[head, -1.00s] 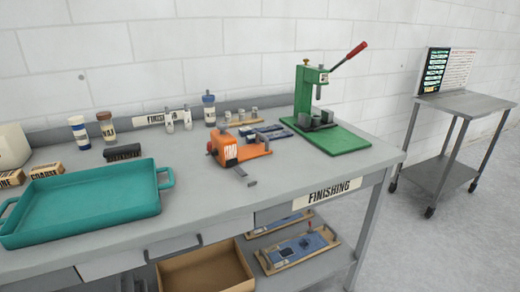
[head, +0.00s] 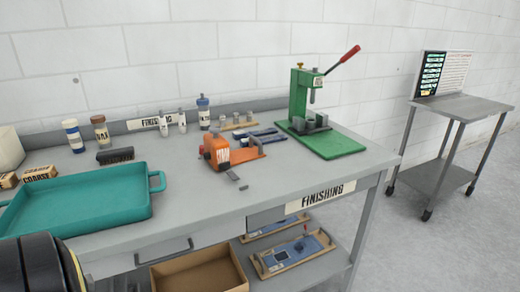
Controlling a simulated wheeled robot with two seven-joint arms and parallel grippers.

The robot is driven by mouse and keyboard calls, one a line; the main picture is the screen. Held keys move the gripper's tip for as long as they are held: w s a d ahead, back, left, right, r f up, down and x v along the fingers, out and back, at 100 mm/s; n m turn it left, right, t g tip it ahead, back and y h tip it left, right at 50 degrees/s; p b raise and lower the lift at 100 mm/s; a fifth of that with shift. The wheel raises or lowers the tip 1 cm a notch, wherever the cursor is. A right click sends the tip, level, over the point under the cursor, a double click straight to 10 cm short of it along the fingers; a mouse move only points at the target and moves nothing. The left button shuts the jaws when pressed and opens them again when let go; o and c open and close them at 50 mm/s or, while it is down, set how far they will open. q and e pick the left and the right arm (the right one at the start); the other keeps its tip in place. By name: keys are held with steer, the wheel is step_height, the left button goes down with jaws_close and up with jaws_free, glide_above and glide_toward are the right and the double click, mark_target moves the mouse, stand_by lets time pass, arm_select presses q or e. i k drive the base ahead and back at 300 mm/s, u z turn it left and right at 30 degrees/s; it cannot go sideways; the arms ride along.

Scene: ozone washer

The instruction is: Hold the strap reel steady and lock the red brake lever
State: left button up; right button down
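I see nothing that is clearly a strap reel. A green bench press (head: 300,98) stands upright at the right end of the finishing table, and its lever with a red grip (head: 350,53) points up and to the right. An orange device (head: 218,152) with a label and a small red part on its left side sits near the table's middle; I cannot tell what it is. A dark rounded part of my own arm shows at the lower left corner. Neither of my grippers is in view, and nothing is touching the press or the orange device.
The grey table (head: 300,185) holds a teal tray (head: 80,200) at left, a black brush (head: 115,155) and several bottles behind. A cardboard box (head: 200,274) sits on the lower shelf. A wheeled cart (head: 462,106) stands right.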

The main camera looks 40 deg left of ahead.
mark_target(202, 148)
steer(key=i, duration=0.95)
steer(key=u, duration=1.95)
